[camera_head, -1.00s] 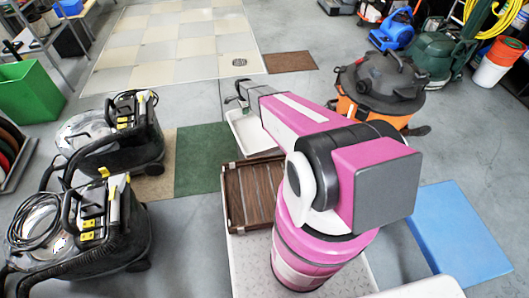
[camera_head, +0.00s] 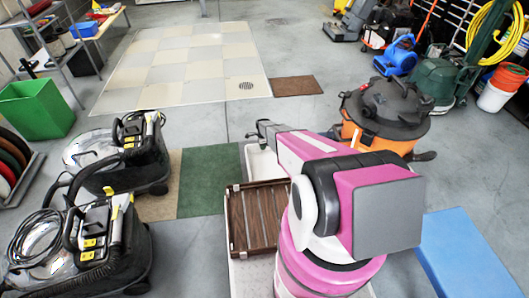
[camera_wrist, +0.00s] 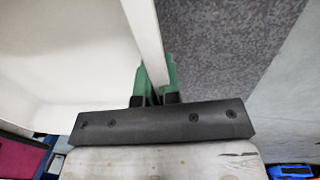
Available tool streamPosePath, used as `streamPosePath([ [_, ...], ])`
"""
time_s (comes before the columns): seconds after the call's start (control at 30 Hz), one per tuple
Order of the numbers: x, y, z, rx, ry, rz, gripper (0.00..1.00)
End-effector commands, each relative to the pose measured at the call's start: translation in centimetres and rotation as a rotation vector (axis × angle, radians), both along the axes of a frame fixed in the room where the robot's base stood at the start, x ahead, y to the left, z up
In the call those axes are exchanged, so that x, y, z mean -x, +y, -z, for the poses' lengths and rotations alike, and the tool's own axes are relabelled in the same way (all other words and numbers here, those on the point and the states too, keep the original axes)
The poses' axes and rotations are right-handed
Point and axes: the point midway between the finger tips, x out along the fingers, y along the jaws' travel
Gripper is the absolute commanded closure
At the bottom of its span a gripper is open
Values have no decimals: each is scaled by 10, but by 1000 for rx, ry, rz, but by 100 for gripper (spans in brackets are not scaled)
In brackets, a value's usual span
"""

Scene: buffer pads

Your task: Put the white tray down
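The white tray (camera_head: 258,164) is beyond the brown slatted crate in the head view, partly hidden by my pink arm. In the wrist view its pale inside (camera_wrist: 60,55) fills the left. My gripper (camera_wrist: 154,80) has its green fingers on either side of the tray's wall and looks shut on it. In the head view my gripper (camera_head: 264,130) is small and mostly hidden at the arm's far end. I cannot tell the tray's height above the floor.
The brown slatted crate (camera_head: 238,225) is near my column. A green mat (camera_head: 210,180) lies left of the tray. Two black machines (camera_head: 105,240) stand left, an orange-and-black vacuum (camera_head: 385,115) right. A blue pad (camera_head: 465,255) lies lower right. A checkered floor area (camera_head: 180,65) is clear beyond.

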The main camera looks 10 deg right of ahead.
Motion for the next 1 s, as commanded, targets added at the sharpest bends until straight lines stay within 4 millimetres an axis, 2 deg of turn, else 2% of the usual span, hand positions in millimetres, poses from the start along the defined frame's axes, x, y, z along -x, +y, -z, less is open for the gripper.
streamPosePath([
  [0.1, -6, -10, 7, 0, 1, 1, 100],
  [0.27, -7, -12, 12, 0, 2, 0, 100],
  [0.57, -7, -12, 47, 0, 1, 0, 100],
  [1.0, -7, -12, 52, 0, 1, 0, 100],
])
